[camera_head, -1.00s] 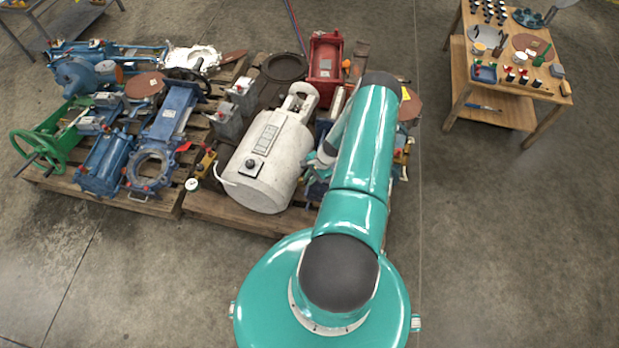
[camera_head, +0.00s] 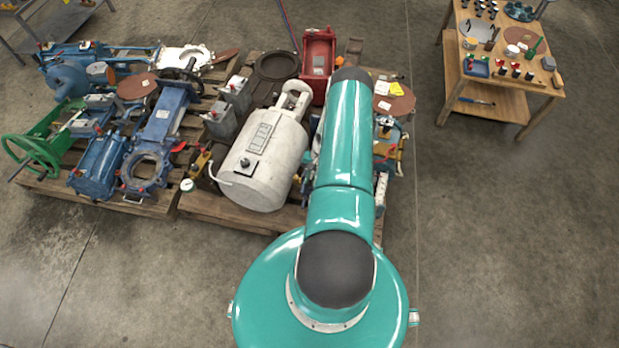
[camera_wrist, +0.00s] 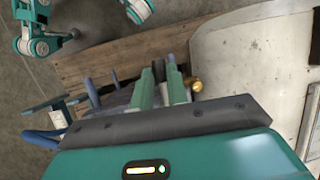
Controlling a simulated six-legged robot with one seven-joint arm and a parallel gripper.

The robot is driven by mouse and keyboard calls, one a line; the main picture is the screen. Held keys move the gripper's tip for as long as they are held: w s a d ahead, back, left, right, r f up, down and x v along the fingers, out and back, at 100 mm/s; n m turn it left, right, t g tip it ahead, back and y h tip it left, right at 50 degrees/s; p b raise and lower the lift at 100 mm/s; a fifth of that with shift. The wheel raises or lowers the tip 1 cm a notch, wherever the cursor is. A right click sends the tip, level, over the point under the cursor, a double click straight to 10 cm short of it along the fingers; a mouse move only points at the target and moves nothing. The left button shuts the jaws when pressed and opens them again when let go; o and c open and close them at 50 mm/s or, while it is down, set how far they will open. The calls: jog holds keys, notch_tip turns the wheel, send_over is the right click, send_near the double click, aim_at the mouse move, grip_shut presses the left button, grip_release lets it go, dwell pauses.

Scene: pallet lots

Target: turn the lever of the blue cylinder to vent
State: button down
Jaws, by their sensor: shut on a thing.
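In the wrist view, my gripper (camera_wrist: 160,88) points down beside the white tank, with its green fingers close together on a thin dark bar (camera_wrist: 158,71) that seems to be the lever. A blue-grey body (camera_wrist: 113,99), likely the blue cylinder, lies just left of and beneath the fingers, mostly hidden by my gripper. A brass fitting (camera_wrist: 194,84) is right beside the right finger. In the head view, my arm covers the gripper and the spot where it works. The lever's marked positions cannot be read.
The white tank (camera_head: 262,160) stands close left of my arm on the wooden pallet (camera_head: 230,212). A red housing (camera_head: 318,66) is behind it. Blue valves (camera_head: 150,150) and a green handwheel (camera_head: 30,155) are at left. A wooden table (camera_head: 490,110) stands at right; floor between is clear.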

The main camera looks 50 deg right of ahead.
jog(key=shift+n, duration=0.3)
jog(key=c, duration=1.4)
grip_release()
jog(key=shift+o, duration=0.2)
jog(key=shift+d, duration=0.1)
jog(key=v, duration=1.3)
jog(key=shift+r, duration=0.4)
jog(key=shift+w+d, duration=0.1)
